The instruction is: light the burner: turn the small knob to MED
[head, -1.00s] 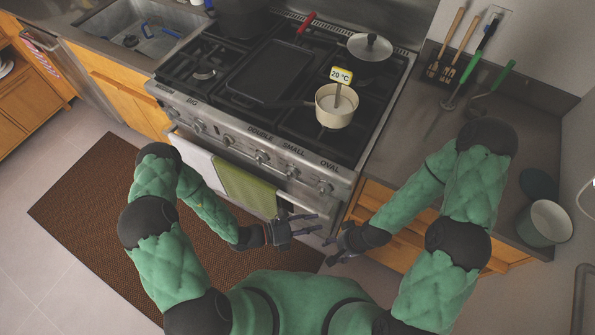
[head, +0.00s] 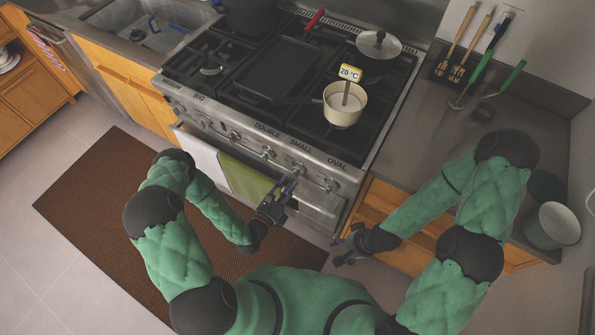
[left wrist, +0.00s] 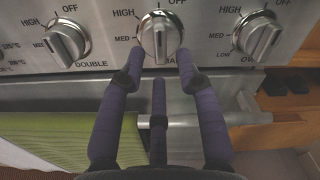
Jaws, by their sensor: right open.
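The small knob (head: 298,170) is on the stove's front panel under the word SMALL. In the left wrist view the small knob (left wrist: 160,38) is the middle one, its grip ridge upright, toward OFF; MED is printed at its left. My left gripper (left wrist: 159,60) is open, its fingertips to either side of the knob's lower part; I cannot tell whether they touch it. In the head view my left gripper (head: 287,187) is just below the panel. My right gripper (head: 341,249) is open and empty, low in front of the drawers. No flame shows.
The double knob (left wrist: 67,42) and oval knob (left wrist: 257,38) flank the small one closely. A cream pot (head: 345,113) with a 20 °C tag stands on the stove. A green towel (head: 245,180) hangs on the oven handle below the panel.

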